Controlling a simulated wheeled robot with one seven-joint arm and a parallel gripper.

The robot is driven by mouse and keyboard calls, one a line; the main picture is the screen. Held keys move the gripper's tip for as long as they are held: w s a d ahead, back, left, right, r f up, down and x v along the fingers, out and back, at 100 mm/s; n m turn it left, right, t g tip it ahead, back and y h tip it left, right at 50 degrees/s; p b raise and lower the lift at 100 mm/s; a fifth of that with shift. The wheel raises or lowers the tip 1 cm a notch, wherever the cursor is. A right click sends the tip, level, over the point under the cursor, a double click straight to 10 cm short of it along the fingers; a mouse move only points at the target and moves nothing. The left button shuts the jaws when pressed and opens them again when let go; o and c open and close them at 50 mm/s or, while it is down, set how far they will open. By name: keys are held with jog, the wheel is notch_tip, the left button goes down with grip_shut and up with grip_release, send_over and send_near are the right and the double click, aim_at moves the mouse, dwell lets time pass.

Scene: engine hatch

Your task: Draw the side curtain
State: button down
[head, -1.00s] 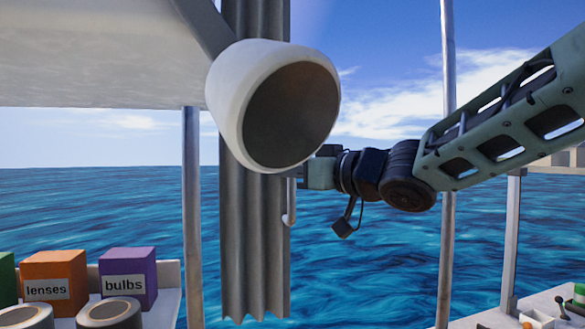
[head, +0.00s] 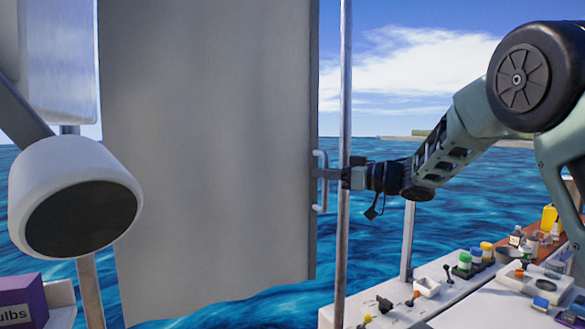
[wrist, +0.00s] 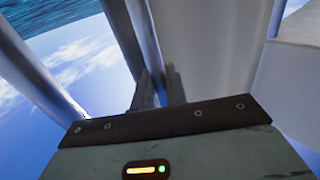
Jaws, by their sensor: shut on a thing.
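The grey side curtain (head: 210,150) hangs spread wide and almost flat in the head view, with a wavy bottom edge over the water. A pale upright handle (head: 320,196) is on its right edge. My gripper (head: 321,173) reaches in from the right and is shut on this handle. The arm's wrist passes by a metal post (head: 344,240) just right of the curtain edge. In the wrist view my dark fingers (wrist: 158,90) close at the handle bar, with the pale curtain (wrist: 215,50) beside them. The fingertips' exact contact is hard to make out.
A white lamp-like cylinder (head: 75,195) hangs at the left, in front of the curtain's edge. A purple box (head: 22,300) sits low left. A white counter (head: 400,300) with several small bottles and jars lies under my arm at the right.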

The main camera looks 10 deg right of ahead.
jog(key=w+d, duration=0.1)
jog(key=d, duration=0.5)
jog(key=shift+w+p, duration=0.35)
jog(key=shift+p, duration=0.1)
jog(key=c, duration=1.5)
grip_release()
jog(key=shift+b+v, duration=3.35)
jog(key=shift+v, duration=5.35)
